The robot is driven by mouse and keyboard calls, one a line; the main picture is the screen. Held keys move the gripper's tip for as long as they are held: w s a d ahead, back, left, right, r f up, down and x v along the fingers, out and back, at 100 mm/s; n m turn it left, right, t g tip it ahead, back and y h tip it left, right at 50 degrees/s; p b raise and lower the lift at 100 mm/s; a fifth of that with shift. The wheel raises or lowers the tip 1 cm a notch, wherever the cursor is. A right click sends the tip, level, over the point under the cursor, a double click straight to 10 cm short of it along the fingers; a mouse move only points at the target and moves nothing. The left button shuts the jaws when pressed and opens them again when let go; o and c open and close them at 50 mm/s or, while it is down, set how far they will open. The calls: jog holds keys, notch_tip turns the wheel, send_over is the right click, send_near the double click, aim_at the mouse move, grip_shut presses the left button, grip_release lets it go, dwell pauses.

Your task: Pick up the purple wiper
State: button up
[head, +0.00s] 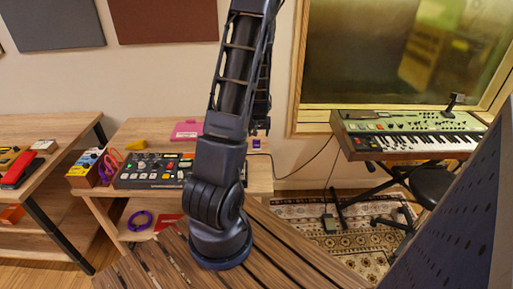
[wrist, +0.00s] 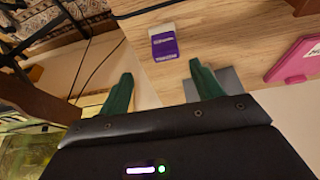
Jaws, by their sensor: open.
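The purple wiper (wrist: 164,43) is a small block, purple with a white end, and lies on the light wooden table near its edge in the wrist view. In the head view a small bit of it (head: 256,143) shows just right of my arm. My gripper (wrist: 163,82) is open, with its two green fingers apart and nothing between them. In the wrist view the wiper is beyond the fingertips, roughly in line with the gap and apart from them. In the head view my arm hides the gripper.
A pink case (wrist: 295,60) lies on the same table, to the right in the wrist view. A grey flat thing (wrist: 228,80) lies partly behind the right finger. In the head view a black mixer (head: 150,170) stands left of my arm and a keyboard (head: 415,133) further right.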

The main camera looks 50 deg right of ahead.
aim_at(256, 140)
jog(key=x, duration=0.5)
jog(key=shift+a, duration=0.1)
jog(key=shift+w+x, duration=0.2)
jog(key=shift+x, duration=0.75)
jog(key=shift+w+x, duration=0.25)
jog(key=shift+x, duration=0.75)
jog(key=shift+w+f, duration=0.2)
jog(key=shift+f, duration=0.3)
jog(key=c, duration=1.1)
